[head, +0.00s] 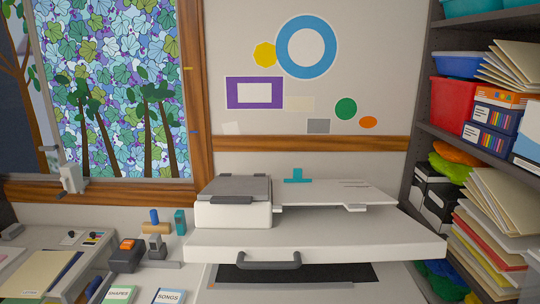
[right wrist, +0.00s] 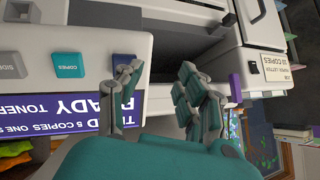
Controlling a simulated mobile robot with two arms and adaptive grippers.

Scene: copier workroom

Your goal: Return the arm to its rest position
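In the right wrist view my right gripper (right wrist: 160,80) is open, its two grey-and-teal fingers spread with nothing between them. Its left finger is in front of or beside a dark blue button (right wrist: 124,64) on the copier panel (right wrist: 90,20); I cannot tell whether they touch. A teal button marked COPIES (right wrist: 70,65) and a grey button (right wrist: 10,65) sit farther left. A purple display (right wrist: 60,122) reads READY and TONER in part. In the head view the white copier (head: 330,245) stands under the wall; neither gripper can be made out there.
A shelf (head: 425,115) with bins, boxes and papers stands close at the right. A window (head: 115,90) is at the left. A counter (head: 60,238) with small stationery and booklets lies left of the copier. A dark opening (right wrist: 185,50) in the machine shows beyond my right fingers.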

